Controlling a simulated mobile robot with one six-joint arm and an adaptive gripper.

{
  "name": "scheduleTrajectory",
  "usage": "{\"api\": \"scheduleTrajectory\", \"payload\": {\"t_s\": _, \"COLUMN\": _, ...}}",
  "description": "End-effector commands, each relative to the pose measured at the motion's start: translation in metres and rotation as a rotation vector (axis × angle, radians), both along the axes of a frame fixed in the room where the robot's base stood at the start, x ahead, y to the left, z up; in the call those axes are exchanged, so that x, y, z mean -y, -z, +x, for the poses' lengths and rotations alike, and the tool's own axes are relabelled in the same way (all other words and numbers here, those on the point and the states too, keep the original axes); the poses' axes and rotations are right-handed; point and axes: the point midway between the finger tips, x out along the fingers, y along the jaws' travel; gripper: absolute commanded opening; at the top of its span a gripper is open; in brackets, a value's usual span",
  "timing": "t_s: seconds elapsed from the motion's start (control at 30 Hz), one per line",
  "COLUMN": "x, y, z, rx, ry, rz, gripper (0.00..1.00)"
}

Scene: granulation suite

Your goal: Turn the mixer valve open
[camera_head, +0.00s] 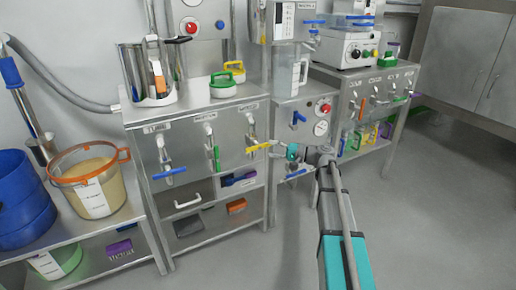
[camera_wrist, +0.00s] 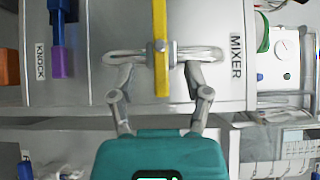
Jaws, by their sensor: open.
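The yellow valve handle (camera_head: 258,147) sits on the front of the steel cabinet and lies nearly level. In the wrist view the yellow handle (camera_wrist: 160,50) runs up and down the picture, with a grey hub at its middle and the MIXER label (camera_wrist: 236,57) to its right. My gripper (camera_head: 275,148) is close to the handle's right end in the head view. In the wrist view my gripper (camera_wrist: 160,65) is open, with one finger on each side of the handle. I cannot tell whether the fingers touch it.
A blue valve handle (camera_head: 170,173) and a green valve handle (camera_head: 216,158) are left of the yellow one. A steel panel with a red button (camera_head: 326,107) stands close on the right. A bench (camera_head: 392,72) with several small valves is further right. Grey floor (camera_head: 440,200) is clear at the right.

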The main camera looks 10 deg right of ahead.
Motion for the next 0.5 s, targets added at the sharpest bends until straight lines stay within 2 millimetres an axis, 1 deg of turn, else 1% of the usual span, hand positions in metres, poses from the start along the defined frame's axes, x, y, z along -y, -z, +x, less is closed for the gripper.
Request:
{"api": "scheduleTrajectory", "payload": {"t_s": 0.03, "x": -0.008, "y": 0.000, "z": 0.004, "rx": 0.000, "ry": -0.002, "rz": 0.000, "gripper": 0.63}}
{"api": "scheduleTrajectory", "payload": {"t_s": 0.2, "x": -0.028, "y": 0.000, "z": 0.015, "rx": 0.000, "ry": -0.002, "rz": 0.000, "gripper": 0.63}}
{"api": "scheduleTrajectory", "payload": {"t_s": 0.4, "x": -0.043, "y": 0.000, "z": 0.022, "rx": 0.000, "ry": -0.001, "rz": 0.000, "gripper": 0.63}}
{"api": "scheduleTrajectory", "payload": {"t_s": 0.5, "x": -0.047, "y": 0.000, "z": 0.024, "rx": 0.000, "ry": -0.001, "rz": 0.000, "gripper": 0.63}}
